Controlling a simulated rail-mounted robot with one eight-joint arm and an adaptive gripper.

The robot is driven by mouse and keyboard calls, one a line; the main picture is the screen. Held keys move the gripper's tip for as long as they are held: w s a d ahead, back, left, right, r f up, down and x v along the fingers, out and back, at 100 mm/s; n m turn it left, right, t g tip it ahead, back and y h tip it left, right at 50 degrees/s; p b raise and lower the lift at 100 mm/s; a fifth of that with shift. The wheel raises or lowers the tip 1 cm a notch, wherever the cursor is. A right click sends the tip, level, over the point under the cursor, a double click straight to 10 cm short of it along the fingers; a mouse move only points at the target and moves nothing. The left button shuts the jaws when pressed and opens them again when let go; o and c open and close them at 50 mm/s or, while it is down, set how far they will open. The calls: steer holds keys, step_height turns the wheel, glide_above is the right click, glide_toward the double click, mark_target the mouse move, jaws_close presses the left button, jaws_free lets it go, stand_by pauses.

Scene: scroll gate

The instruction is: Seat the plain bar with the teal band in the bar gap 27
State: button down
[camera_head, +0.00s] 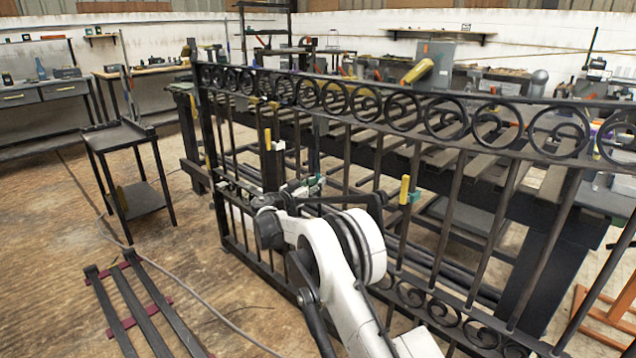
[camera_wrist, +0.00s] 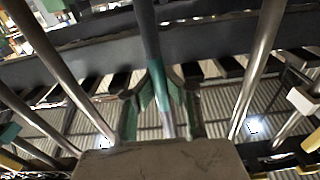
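In the wrist view, a plain dark bar with a teal band (camera_wrist: 154,75) runs upright between the two fingers of my gripper (camera_wrist: 163,102). The fingers close in on both sides of the bar at the band, and it looks held. Its lower end is hidden behind the wrist's housing. In the camera_head view my gripper (camera_head: 308,186) is small and partly hidden by my arm, at the gate (camera_head: 447,141). The gate has a scroll band above and upright bars below. No gap number is readable, so I cannot tell which gap is 27.
Yellow-and-teal clamp-like pieces (camera_head: 405,190) sit on bars of the gate. A slatted workbench (camera_head: 545,265) stands behind it. A small dark side table (camera_head: 118,134) stands left. Loose dark bars (camera_head: 135,305) lie on the front-left floor. Open floor lies between them and the gate.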

steer(key=shift+w+d, duration=0.45)
stand_by(0.6)
steer(key=c, duration=1.8)
jaws_free()
steer(key=shift+c, duration=0.2)
steer(key=shift+f, duration=0.1)
steer(key=shift+a, duration=0.1)
steer(key=v, duration=1.1)
steer(key=shift+s+a+r, duration=0.2)
steer(key=shift+s+a, duration=0.05)
steer(key=shift+s, duration=0.1)
